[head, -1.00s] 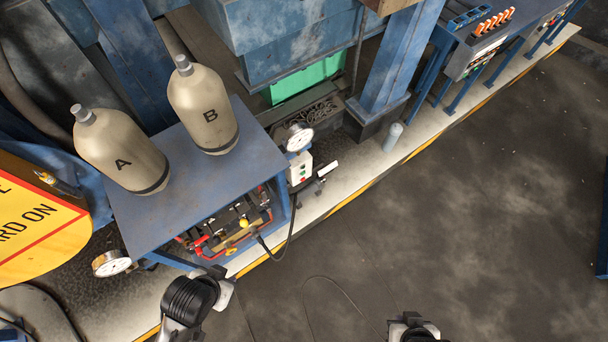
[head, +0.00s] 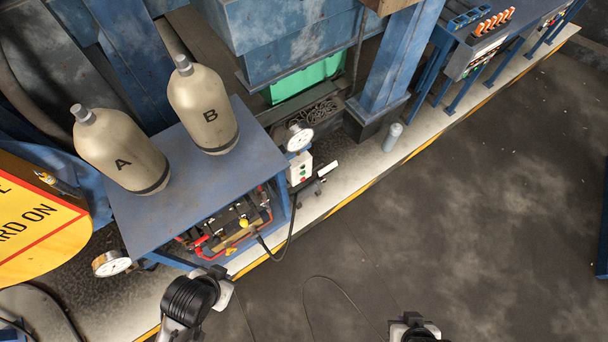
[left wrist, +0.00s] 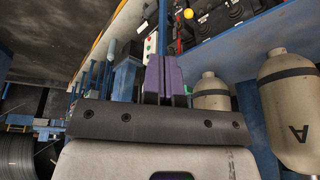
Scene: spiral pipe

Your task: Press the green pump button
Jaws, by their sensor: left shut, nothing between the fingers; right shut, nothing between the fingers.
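The pump control box (head: 300,171) is a small white box with a green and a red button, mounted at the front right corner of the blue bench, below a round gauge. The green button (head: 302,169) is small in the head view. In the left wrist view the box (left wrist: 150,46) stands just left of and beyond my left gripper (left wrist: 164,57), whose purple fingers are shut and empty. I cannot tell whether they touch anything. My left arm shows in the head view at lower left. My right gripper (head: 413,321) shows only in part at the bottom edge, shut and away from the box.
Tanks A (head: 120,150) and B (head: 203,108) stand on the blue bench (head: 190,190). Batteries and cables sit on its lower shelf. A dial gauge (head: 299,138) is above the box, and a grey cylinder (head: 393,137) stands right. The dark floor (head: 480,220) is clear.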

